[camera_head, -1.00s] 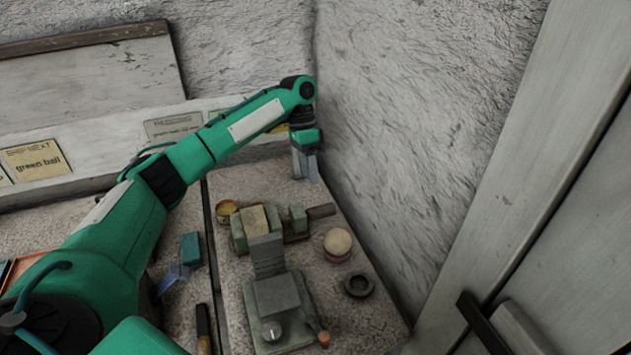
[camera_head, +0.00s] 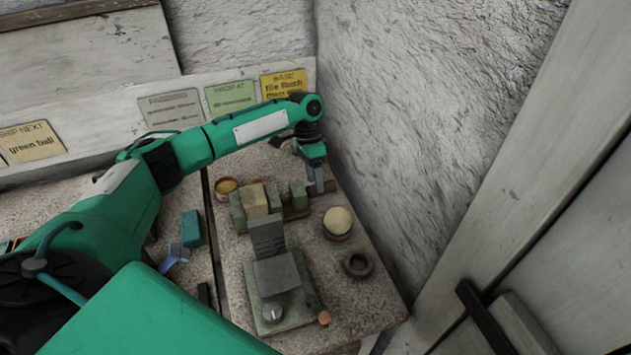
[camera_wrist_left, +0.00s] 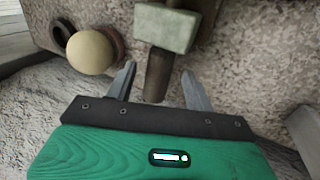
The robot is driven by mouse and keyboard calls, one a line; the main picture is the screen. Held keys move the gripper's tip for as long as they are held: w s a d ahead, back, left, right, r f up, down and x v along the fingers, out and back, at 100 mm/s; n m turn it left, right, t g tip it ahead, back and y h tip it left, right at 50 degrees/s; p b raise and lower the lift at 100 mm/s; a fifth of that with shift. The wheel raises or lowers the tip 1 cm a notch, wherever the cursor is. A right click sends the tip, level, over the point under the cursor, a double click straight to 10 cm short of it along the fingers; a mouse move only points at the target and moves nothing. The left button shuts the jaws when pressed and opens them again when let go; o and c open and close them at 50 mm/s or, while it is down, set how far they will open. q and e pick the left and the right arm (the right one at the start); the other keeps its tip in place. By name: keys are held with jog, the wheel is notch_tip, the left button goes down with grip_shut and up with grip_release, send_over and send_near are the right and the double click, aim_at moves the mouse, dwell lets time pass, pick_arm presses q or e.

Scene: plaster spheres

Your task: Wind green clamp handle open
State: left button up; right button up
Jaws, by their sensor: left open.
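The green clamp (camera_head: 298,196) stands at the back of the right-hand bench, with a tan block (camera_head: 256,201) between its jaws. Its green end block (camera_wrist_left: 167,28) shows at the top of the left wrist view, with the dark brown handle (camera_wrist_left: 157,75) sticking out toward me. My left gripper (camera_head: 317,184) is at the handle end of the clamp. In the left wrist view its two fingers (camera_wrist_left: 157,88) are open, one on each side of the handle's end, with gaps showing. In the head view the gripper mostly hides the handle. My right gripper is out of view.
A pale ball on a round stand (camera_head: 338,222) and a dark ring (camera_head: 358,265) lie right of the clamp. A grey-green fixture (camera_head: 278,280) stands in front. A yellow-filled bowl (camera_head: 226,187) is to the left. The rough wall (camera_head: 400,130) rises close behind and to the right.

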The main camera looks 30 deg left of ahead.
pick_arm(q)
jog(key=shift+x, duration=1.15)
jog(key=c, duration=1)
jog(key=shift+r+p, duration=0.2)
jog(key=shift+p, duration=0.5)
jog(key=t+y+p, duration=0.1)
jog(key=p, duration=0.1)
jog(key=t+y+p, duration=0.1)
jog(key=p, duration=0.1)
jog(key=t+y+p, duration=0.1)
jog(key=p, duration=0.1)
jog(key=shift+s+d+r, duration=0.15)
jog(key=shift+s+d, duration=0.15)
jog(key=shift+d, duration=0.05)
jog(key=shift+d+t+y+p, duration=0.1)
jog(key=shift+t+y+p, duration=0.7)
jog(key=shift+y+p, duration=0.25)
jog(key=shift+s+f+y+p, duration=0.1)
jog(key=shift+f+y+p, duration=0.15)
jog(key=shift+p, duration=0.05)
jog(key=shift+t, duration=0.3)
